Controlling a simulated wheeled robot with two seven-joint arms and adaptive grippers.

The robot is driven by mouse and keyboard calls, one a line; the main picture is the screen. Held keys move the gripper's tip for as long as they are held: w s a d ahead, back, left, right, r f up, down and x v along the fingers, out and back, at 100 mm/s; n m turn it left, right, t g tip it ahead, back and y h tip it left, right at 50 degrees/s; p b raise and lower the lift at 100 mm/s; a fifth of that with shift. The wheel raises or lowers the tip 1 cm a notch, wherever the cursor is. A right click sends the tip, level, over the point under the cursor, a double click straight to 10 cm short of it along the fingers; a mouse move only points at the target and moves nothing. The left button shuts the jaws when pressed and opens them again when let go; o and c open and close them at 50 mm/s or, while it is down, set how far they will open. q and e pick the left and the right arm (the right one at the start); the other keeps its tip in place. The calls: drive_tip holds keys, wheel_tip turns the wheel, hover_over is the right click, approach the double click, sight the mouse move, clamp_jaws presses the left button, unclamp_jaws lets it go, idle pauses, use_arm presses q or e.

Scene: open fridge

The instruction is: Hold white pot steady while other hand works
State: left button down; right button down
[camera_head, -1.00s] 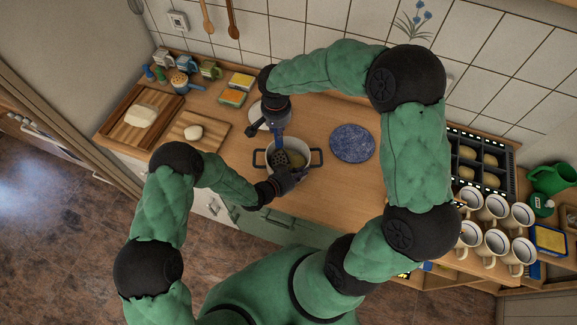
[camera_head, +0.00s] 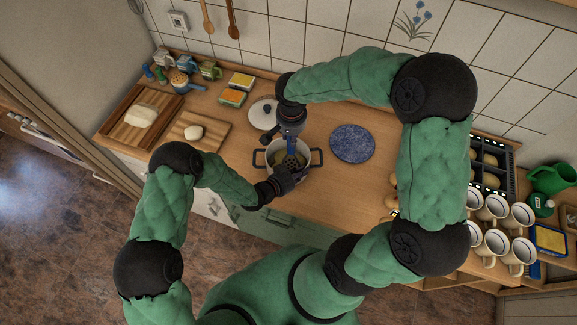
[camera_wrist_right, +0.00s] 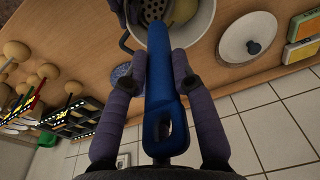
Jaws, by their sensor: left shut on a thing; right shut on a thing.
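The white pot (camera_head: 272,160) with dark side handles stands on the wooden counter; its rim also shows in the wrist view (camera_wrist_right: 207,32). My left gripper (camera_head: 290,176) is shut on the pot's near side; its fingertips are partly hidden in the head view. My right gripper (camera_head: 291,136) is above the pot, shut on the blue handle of a slotted skimmer (camera_wrist_right: 158,75). The skimmer's perforated dark head (camera_wrist_right: 152,10) reaches down into the pot. Something yellowish (camera_wrist_right: 184,12) lies in the pot beside it.
A white lid (camera_head: 262,113) lies behind the pot on the left. A blue round mat (camera_head: 352,143) lies to the right. Cutting boards (camera_head: 199,128) are at left, cups (camera_head: 492,207) and a dark rack (camera_head: 490,165) at right.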

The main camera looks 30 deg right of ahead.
use_arm(q)
drive_tip(key=shift+r, duration=0.1)
use_arm(e)
drive_tip(key=shift+s+d, duration=0.2)
drive_tip(key=shift+s, duration=0.15)
drive_tip(key=shift+f, duration=1.45)
drive_tip(key=shift+r, duration=1.5)
drive_tip(key=shift+r, duration=0.1)
drive_tip(key=shift+r, duration=4.25)
